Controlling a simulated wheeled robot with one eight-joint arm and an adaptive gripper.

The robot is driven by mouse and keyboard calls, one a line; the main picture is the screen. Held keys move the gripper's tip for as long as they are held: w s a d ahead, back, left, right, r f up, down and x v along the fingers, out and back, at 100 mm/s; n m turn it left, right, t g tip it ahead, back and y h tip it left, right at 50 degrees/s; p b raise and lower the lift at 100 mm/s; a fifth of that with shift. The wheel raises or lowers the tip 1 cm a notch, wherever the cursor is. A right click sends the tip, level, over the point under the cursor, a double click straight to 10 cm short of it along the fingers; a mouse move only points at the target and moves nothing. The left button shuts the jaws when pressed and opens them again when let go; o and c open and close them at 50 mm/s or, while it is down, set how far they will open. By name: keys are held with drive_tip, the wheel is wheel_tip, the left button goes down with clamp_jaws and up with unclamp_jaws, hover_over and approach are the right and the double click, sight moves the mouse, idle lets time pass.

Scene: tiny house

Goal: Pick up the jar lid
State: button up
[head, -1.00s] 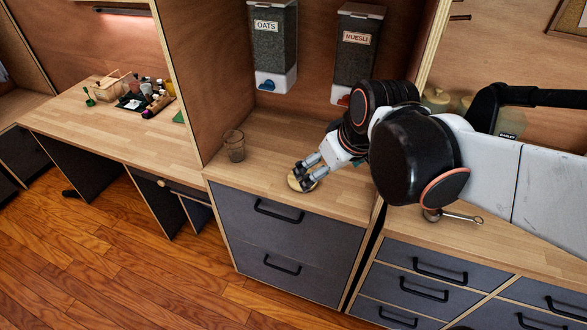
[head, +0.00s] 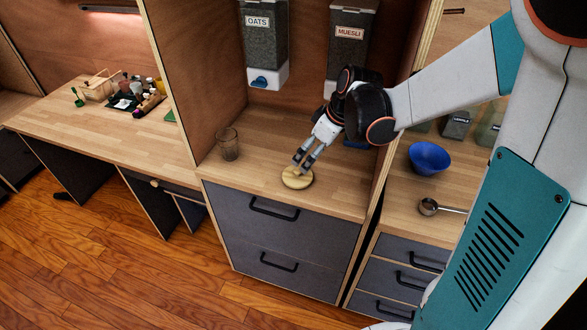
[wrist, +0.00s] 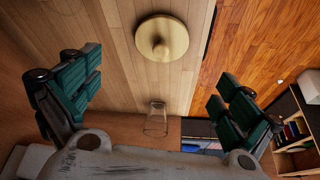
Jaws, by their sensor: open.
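The jar lid (head: 297,178) is a round, pale wooden disc lying on the wooden counter near its front edge. In the wrist view the lid (wrist: 162,38) shows a round knob on top, and it lies ahead of and between the spread fingers. My gripper (head: 306,162) is open and empty, just above and behind the lid in the head view. From the head the fingertips overlap the lid's far edge; in the wrist view (wrist: 158,95) they stand apart from it.
A clear glass (head: 229,144) stands left of the lid on the counter. Oats (head: 263,45) and muesli (head: 350,45) dispensers hang behind. A blue bowl (head: 429,158) and a metal scoop (head: 429,207) are on the right counter. The counter (head: 255,165) between glass and lid is clear.

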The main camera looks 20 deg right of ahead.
sight(298, 170)
drive_tip(key=b+x, duration=0.4)
drive_tip(key=x, duration=0.7)
drive_tip(key=shift+w+a+f, duration=0.1)
drive_tip(key=shift+w+a, duration=0.1)
drive_tip(key=shift+a, duration=0.05)
drive_tip(key=shift+c, duration=0.5)
drive_tip(key=shift+s, duration=0.1)
drive_tip(key=c, duration=0.9)
